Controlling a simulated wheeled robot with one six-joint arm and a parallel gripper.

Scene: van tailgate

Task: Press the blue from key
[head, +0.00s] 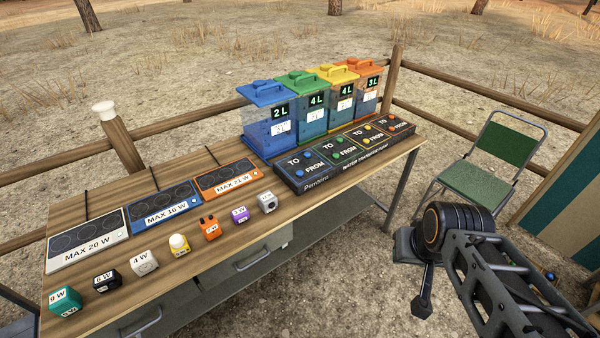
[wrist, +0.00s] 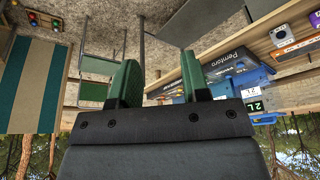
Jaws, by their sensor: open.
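A black control panel (head: 300,188) lies on the right part of the wooden table, in front of the four coloured tanks. The blue from key (head: 300,173) is a small round button beside the word FROM in the panel's leftmost section. A blue tank (head: 266,125) reading 2 L stands behind that section. My gripper (wrist: 158,80) is open and empty, with two green fingers in the wrist view. In the head view my arm is off to the right of the table, well apart from the panel. In the wrist view the panel (wrist: 230,57) appears upside down; its keys cannot be made out.
Three hotplates (head: 160,205) and several labelled cubes (head: 145,262) occupy the left of the table. A green folding chair (head: 490,160) stands to the right. A wooden fence (head: 480,90) runs behind.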

